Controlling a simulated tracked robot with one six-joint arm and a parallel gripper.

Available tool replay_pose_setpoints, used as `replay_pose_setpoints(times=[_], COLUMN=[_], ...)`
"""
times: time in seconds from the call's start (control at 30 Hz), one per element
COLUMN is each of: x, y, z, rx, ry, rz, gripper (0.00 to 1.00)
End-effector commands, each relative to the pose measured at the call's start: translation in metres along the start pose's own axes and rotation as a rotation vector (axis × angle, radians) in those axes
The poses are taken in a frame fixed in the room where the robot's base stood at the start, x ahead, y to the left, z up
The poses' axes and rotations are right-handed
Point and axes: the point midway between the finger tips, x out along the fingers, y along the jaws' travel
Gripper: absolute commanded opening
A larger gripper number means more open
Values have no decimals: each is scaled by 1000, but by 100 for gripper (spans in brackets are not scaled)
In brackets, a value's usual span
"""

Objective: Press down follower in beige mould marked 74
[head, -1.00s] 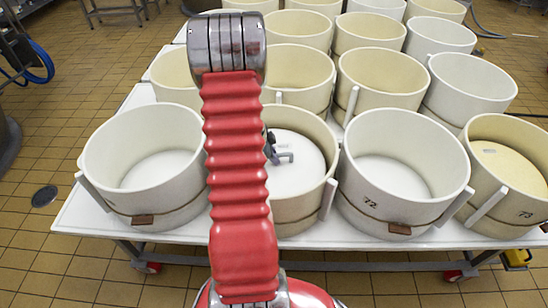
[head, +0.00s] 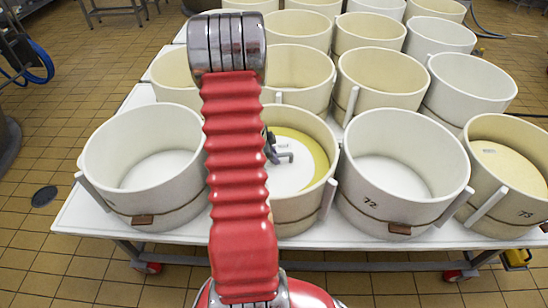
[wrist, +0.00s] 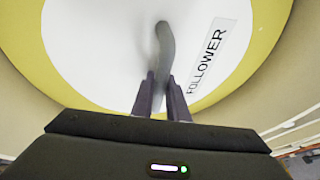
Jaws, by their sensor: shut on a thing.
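The follower (head: 296,174) is a white disc inside the beige mould (head: 300,210) behind my red arm in the head view. In the wrist view the follower (wrist: 95,50) bears a label reading FOLLOWER, and a grey curved handle (wrist: 165,45) stands up from it. My gripper (wrist: 162,90) is shut on the handle. A yellow surface (wrist: 268,40) surrounds the disc; whether the disc touches it, I cannot tell. In the head view my gripper (head: 270,150) shows partly beside my arm. My arm hides part of the mould, and no number on it is readable.
An empty white mould (head: 145,195) stands left, and an empty one marked 72 (head: 400,210) stands right. Mould 73 (head: 520,205) holds something pale yellow. Several more moulds stand in rows behind on the white table (head: 85,215). Open floor lies in front.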

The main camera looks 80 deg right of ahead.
Motion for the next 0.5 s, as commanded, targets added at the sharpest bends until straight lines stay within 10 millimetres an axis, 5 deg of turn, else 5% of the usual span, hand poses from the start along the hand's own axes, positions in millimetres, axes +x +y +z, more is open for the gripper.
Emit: replay_pose_setpoints(times=[0.5], x=[-2], y=[1], z=[-1], rx=[0], ry=[-1], rz=[4], gripper=[0])
